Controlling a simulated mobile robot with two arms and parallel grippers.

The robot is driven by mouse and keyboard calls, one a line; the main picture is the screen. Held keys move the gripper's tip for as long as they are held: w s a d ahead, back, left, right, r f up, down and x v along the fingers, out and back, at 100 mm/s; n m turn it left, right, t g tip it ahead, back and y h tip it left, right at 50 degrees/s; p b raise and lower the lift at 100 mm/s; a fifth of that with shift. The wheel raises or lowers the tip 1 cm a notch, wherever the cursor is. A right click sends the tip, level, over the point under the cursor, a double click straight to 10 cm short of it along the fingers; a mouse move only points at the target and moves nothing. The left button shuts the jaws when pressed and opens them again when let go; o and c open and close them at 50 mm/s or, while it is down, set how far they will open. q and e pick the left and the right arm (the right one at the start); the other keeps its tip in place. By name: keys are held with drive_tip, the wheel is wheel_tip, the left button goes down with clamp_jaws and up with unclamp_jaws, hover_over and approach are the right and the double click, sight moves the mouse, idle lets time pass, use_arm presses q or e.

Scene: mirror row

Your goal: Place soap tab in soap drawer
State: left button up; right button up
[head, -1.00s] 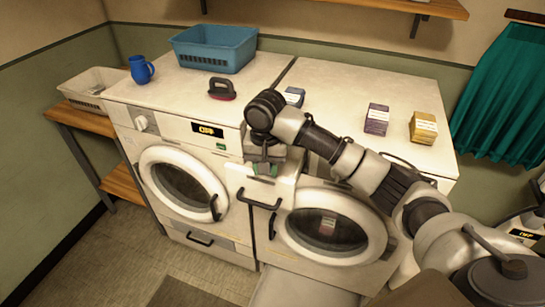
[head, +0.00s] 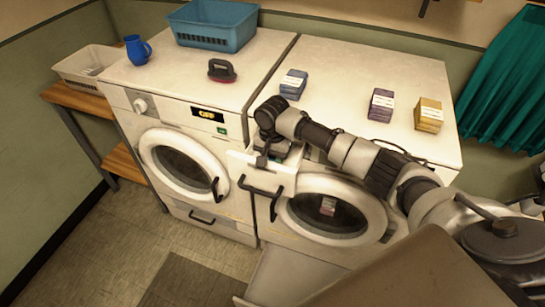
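The soap drawer (head: 239,167) is pulled out from the upper front of the right-hand washing machine, with a black handle on its front. My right gripper (head: 270,152) points down at the open drawer, its fingers at or just inside the drawer. I cannot make out a soap tab now; the fingers and my arm hide much of the drawer's inside. I cannot tell whether the fingers are open or shut. My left gripper is not in view.
Blue (head: 293,84), purple (head: 381,105) and yellow (head: 428,115) boxes stand on the right machine. A blue basket (head: 213,27), blue mug (head: 137,50) and black-handled brush (head: 222,71) stand on the left machine. Both round doors are shut. A white bin (head: 86,66) is at far left.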

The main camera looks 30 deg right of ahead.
drive_tip(key=shift+f, duration=0.2)
drive_tip(key=shift+f, duration=0.15)
drive_tip(key=o, duration=0.9)
wheel_tip(320, 180, up, 12)
drive_tip(key=shift+r+b, duration=0.15)
drive_tip(key=shift+b, duration=0.65)
